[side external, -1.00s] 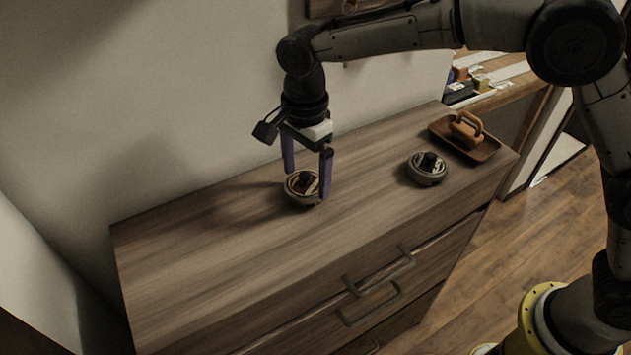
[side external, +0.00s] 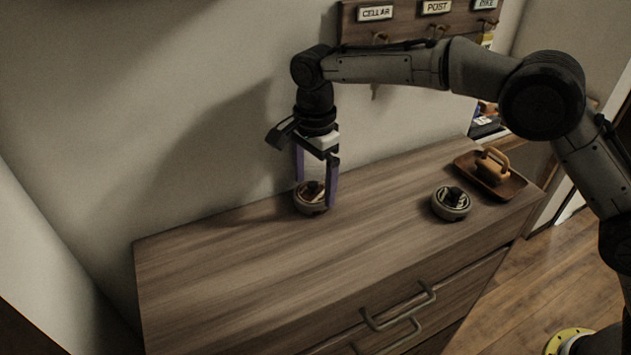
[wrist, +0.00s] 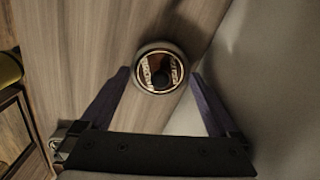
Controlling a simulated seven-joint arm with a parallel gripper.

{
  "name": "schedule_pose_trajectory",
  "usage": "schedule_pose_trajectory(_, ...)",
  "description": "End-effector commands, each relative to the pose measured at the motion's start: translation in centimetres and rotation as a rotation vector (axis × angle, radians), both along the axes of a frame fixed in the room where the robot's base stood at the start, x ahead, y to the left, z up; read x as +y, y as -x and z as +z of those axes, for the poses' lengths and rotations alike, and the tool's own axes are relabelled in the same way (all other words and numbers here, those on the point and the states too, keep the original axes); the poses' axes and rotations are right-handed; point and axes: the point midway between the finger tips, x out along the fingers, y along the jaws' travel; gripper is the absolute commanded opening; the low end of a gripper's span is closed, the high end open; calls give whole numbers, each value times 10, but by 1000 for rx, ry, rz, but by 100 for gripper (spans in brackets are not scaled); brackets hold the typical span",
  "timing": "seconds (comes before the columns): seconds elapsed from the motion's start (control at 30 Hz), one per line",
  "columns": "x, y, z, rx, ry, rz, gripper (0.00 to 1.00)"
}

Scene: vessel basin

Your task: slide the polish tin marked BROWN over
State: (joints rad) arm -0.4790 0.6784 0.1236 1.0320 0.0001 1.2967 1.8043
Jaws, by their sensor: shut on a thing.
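A round polish tin (side external: 311,204) with a dark knob on its lid stands on the dresser top close to the wall. My gripper (side external: 316,190) reaches down from above and is shut on this tin, one purple finger on each side. In the wrist view the tin (wrist: 160,52) sits between the fingertips; its lid has lettering that I cannot read with certainty. A second, similar tin (side external: 451,205) stands apart to the right on the dresser, its lid marking too small to read.
The dresser top (side external: 230,270) is bare at the left and front. A brown tray (side external: 513,187) holding a wooden-handled brush (side external: 493,165) lies at the right end. The wall rises behind, with a labelled hook board (side external: 407,22) above. Drawer handles (side external: 400,306) stick out in front.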

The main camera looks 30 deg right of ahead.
Motion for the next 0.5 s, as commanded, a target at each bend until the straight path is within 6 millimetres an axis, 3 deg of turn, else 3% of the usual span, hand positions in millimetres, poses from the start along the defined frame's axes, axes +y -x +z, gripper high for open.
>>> schedule_pose_trajectory(0.03, -3, 1, -14, 18, 14, -1, 98)
schedule_pose_trajectory(0.27, -3, 1, -14, 19, 14, -1, 100)
schedule_pose_trajectory(0.5, -2, 0, 11, 11, 9, -1, 100)
